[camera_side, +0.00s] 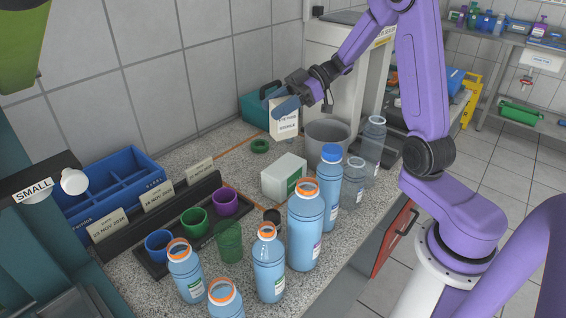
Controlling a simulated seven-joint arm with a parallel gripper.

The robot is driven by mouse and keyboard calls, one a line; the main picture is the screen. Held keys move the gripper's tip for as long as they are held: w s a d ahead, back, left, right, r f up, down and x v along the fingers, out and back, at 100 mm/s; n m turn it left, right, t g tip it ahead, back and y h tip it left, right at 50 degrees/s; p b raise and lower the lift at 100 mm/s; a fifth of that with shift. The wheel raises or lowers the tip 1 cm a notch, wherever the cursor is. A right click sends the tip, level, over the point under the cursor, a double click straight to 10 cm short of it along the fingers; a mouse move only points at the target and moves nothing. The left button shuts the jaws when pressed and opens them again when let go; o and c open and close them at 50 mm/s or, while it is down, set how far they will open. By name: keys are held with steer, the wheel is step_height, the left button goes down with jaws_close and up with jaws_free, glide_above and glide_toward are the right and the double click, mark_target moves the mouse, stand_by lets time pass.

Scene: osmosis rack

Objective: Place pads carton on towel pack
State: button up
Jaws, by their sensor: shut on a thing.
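The pads carton (284,124) is a small white box with dark print on its front. My gripper (285,101) is shut on its upper part and holds it upright, above the counter. A white block-shaped pack with a green label (281,175) lies on the counter below and in front of the carton; it looks like the towel pack, though its print is too small to read. The carton is apart from this pack. The fingers hide part of the carton's top.
Several blue bottles (306,229) stand along the counter's front. A grey bin (327,137) is right of the carton, a teal container (257,104) behind it. A green ring (259,146) lies nearby. A black rack with cups (195,221) and a blue tray (104,178) are left.

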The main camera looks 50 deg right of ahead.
mark_target(281, 137)
steer(key=shift+f, duration=4.8)
steer(key=shift+f+t, duration=0.1)
steer(key=shift+t, duration=0.2)
steer(key=o, duration=1.1)
steer(key=shift+c, duration=0.2)
steer(key=shift+s+d+r, duration=0.15)
steer(key=shift+d+r, duration=0.1)
steer(key=shift+d, duration=0.1)
steer(key=v, duration=1.1)
steer(key=shift+d+r, duration=0.15)
